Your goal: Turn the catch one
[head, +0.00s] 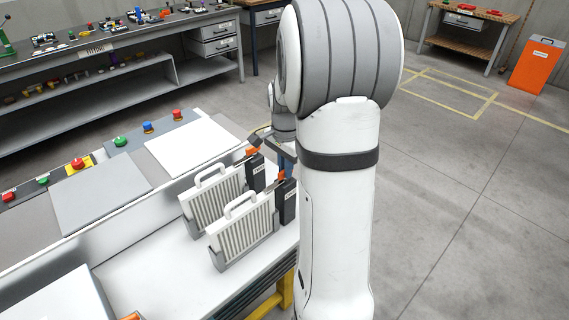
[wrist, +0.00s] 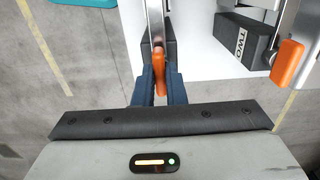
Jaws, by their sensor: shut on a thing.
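In the wrist view, my gripper (wrist: 160,92) has its two dark blue fingers closed on an upright orange handle (wrist: 160,72). The handle joins a metal bar and a dark block that is partly hidden. To its right, a dark block marked TWO (wrist: 236,38) has its own orange handle (wrist: 288,62), tilted and untouched. In the head view, a farther orange-topped catch (head: 253,151) and a nearer one (head: 281,175) stand at the right ends of two ribbed panels.
The farther panel (head: 212,205) and nearer panel (head: 243,234) have white loop handles and stand upright on the white bench (head: 165,262). Several coloured buttons line a console behind. A workbench (head: 215,70) with tools stands at the back. Open floor (head: 460,220) lies at the right.

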